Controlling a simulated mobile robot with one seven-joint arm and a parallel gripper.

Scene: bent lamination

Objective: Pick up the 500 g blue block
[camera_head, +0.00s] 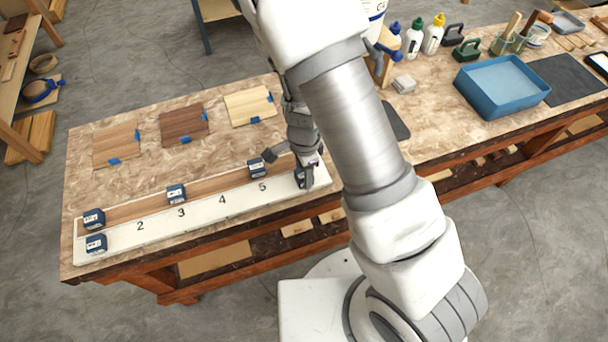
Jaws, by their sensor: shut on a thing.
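Several dark blue blocks with white labels are on and along the white numbered board (204,217); the labels are too small to read. One blue block (96,243) sits at the board's left end, with another blue block (94,218) just behind it. A third blue block (176,193) stands behind number 3, and a further blue block (255,167) behind number 5. My gripper (305,176) points down at the board's right end, shut on a blue block (301,182). I cannot tell whether that block touches the board.
A wooden strip (215,193) runs behind the white board. Three wood sample panels (184,125) with blue tape lie further back. A blue tray (501,85), bottles (432,35) and clamps stand at the right. My arm hides the bench's middle.

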